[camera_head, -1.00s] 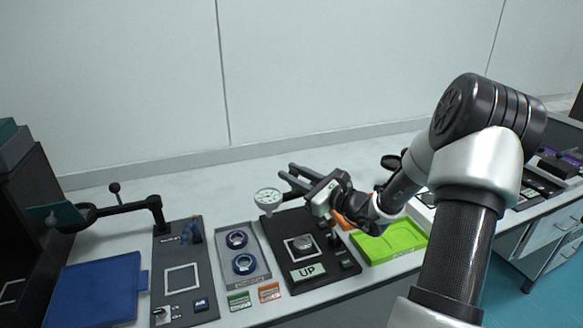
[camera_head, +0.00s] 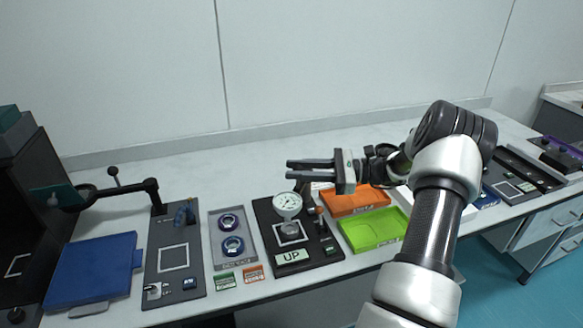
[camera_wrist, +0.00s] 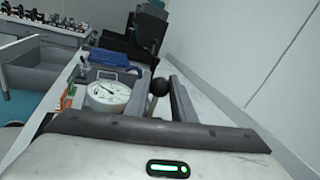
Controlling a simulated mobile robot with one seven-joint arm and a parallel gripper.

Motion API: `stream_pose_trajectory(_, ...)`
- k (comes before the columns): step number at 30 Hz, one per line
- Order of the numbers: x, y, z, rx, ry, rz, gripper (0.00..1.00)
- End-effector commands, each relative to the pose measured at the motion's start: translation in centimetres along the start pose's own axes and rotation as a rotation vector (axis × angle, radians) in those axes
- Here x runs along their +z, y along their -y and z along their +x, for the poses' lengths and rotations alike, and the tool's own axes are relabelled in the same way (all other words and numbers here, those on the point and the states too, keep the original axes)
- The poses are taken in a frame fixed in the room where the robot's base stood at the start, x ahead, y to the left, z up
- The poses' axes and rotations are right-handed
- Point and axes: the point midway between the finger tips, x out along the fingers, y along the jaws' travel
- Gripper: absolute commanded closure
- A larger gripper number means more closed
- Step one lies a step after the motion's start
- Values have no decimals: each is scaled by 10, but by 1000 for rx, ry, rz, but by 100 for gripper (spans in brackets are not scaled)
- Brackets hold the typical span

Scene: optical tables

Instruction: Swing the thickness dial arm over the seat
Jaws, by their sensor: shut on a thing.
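The thickness dial (camera_head: 288,205) is a round white gauge with its face up. In the head view it appears over the back part of the square-framed seat (camera_head: 290,232) on a black board marked UP (camera_head: 318,262). A small round piece shows in the seat, just below the dial. My gripper (camera_head: 290,170) is above and behind the dial, its fingers pointing left. In the wrist view the dial (camera_wrist: 107,94) is beside a black ball knob (camera_wrist: 159,87), which sits between my fingers; the gripper is shut on it. The arm's link to the knob is mostly hidden.
A green tray (camera_head: 375,230) and an orange tray (camera_head: 355,201) lie right of the board. A grey holder with two rings (camera_head: 232,244) and another dark board (camera_head: 174,277) lie left. A black arm (camera_head: 122,200) stands at far left. The table behind is clear.

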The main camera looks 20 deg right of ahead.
Motion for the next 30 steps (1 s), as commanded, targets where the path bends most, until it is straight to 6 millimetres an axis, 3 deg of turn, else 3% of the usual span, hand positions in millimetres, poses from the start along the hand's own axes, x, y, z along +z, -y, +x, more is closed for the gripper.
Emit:
stream_pose_trajectory(19,0,-2,-7,37,8,1,100)
stream_pose_trajectory(20,0,-2,-7,37,8,1,75)
stream_pose_trajectory(23,0,-2,-7,37,8,0,59)
stream_pose_trajectory(30,0,-1,-7,36,8,0,59)
